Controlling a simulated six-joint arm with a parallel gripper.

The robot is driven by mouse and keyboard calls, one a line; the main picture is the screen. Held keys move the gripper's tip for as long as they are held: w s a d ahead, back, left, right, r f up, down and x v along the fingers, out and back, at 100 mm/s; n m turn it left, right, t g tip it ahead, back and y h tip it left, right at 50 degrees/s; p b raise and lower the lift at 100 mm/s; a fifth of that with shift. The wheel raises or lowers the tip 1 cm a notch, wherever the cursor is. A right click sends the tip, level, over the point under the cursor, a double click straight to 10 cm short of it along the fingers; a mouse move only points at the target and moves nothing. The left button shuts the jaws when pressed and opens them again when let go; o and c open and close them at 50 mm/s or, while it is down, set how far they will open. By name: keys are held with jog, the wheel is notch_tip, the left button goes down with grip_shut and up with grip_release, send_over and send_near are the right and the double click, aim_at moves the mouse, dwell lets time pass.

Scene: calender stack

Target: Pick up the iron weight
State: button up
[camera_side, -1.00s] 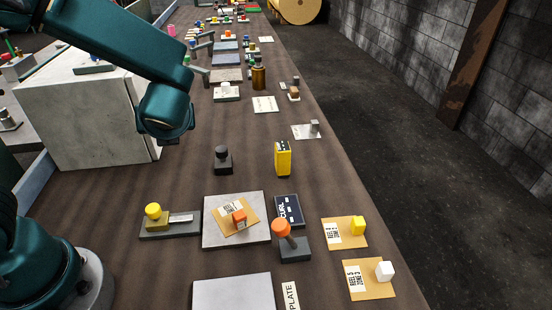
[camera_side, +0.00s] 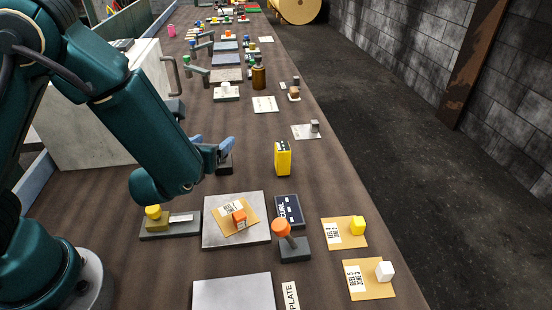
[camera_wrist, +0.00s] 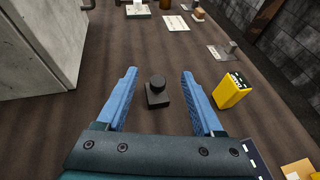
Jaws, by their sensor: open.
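The iron weight is a small dark block with a round knob on top. In the wrist view the iron weight (camera_wrist: 157,95) stands upright between and slightly beyond the two blue fingers of my gripper (camera_wrist: 158,77). The fingers are spread wide, with a gap on both sides of the weight. In the side view my gripper (camera_side: 214,146) is at the weight (camera_side: 225,163), with the blue fingers hiding much of it. I cannot tell from the side view how high the fingers are above the table.
A yellow box (camera_side: 283,158) stands to the right of the weight. A grey plate (camera_side: 262,204) with an orange-topped card, a lever with an orange knob (camera_side: 281,228) and a yellow-button block (camera_side: 155,225) are nearer. A pale cabinet (camera_side: 85,125) stands at left.

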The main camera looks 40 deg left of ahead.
notch_tip(320, 180, down, 4)
jog(key=shift+r, duration=0.25)
jog(key=shift+w+a+f, duration=0.1)
jog(key=shift+f, duration=0.05)
jog(key=shift+x, duration=2.4)
jog(key=shift+c, duration=0.3)
grip_shut()
jog(key=shift+w, duration=0.1)
